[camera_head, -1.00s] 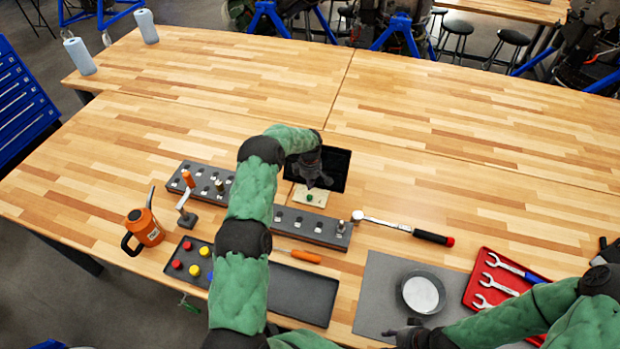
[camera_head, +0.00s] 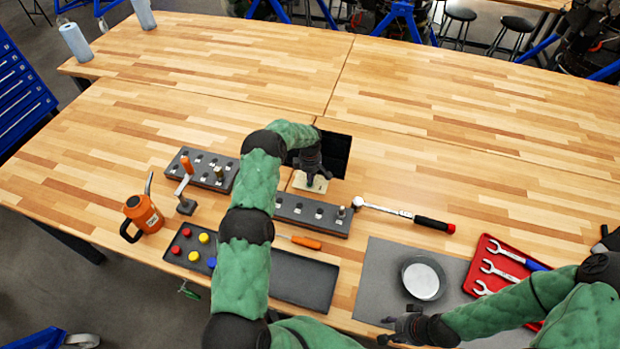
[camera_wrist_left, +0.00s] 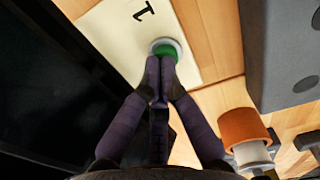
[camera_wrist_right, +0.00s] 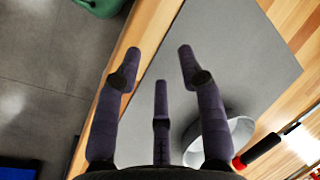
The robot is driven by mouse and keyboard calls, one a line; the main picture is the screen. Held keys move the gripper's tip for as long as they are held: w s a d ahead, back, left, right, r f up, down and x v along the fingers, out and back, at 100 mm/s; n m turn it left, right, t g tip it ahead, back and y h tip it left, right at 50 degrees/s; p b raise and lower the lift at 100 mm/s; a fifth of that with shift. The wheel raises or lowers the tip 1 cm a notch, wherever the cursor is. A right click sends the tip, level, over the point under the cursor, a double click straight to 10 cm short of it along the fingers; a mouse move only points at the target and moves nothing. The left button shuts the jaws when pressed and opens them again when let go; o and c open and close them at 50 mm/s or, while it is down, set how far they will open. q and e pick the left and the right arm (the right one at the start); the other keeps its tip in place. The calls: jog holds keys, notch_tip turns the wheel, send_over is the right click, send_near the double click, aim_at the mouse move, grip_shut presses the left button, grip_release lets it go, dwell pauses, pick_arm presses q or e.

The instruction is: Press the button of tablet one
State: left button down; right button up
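Tablet one is a cream plate (camera_head: 318,186) marked "1", lying on the wooden table beside a black panel (camera_head: 338,155). In the left wrist view the plate (camera_wrist_left: 125,30) carries a round green button (camera_wrist_left: 166,46) with a pale rim. My left gripper (camera_head: 314,178) is shut and empty. In the left wrist view its joined fingertips (camera_wrist_left: 160,62) overlap the near edge of the button; I cannot tell whether they touch it. In the head view the gripper hides the button. My right gripper (camera_head: 385,330) is open and empty near the table's front edge.
Grey socket racks (camera_head: 315,214) lie just in front of the tablet. A ratchet (camera_head: 400,213) lies to the right. A grey mat (camera_head: 375,280) with a round dish (camera_head: 423,278) and a red wrench tray (camera_head: 478,270) are at the front right.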

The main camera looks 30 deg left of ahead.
pick_arm(q)
jog(key=shift+f+b, duration=0.75)
pick_arm(e)
notch_tip(320, 180, down, 2)
pick_arm(q)
jog(key=shift+s+d, duration=0.1)
jog(key=shift+s, duration=0.05)
pick_arm(e)
jog(key=shift+f, duration=0.2)
pick_arm(q)
jog(key=shift+f, duration=0.15)
pick_arm(e)
jog(key=shift+s+f, duration=0.1)
jog(key=shift+s, duration=0.1)
pick_arm(q)
jog(key=shift+s+d, duration=0.1)
jog(key=shift+s, duration=0.05)
pick_arm(e)
jog(key=shift+s, duration=0.15)
pick_arm(q)
jog(key=shift+r, duration=0.5)
jog(key=r, duration=0.7)
jog(key=shift+w+r, duration=0.25)
jog(key=shift+r, duration=0.15)
pick_arm(e)
jog(key=shift+w, duration=0.35)
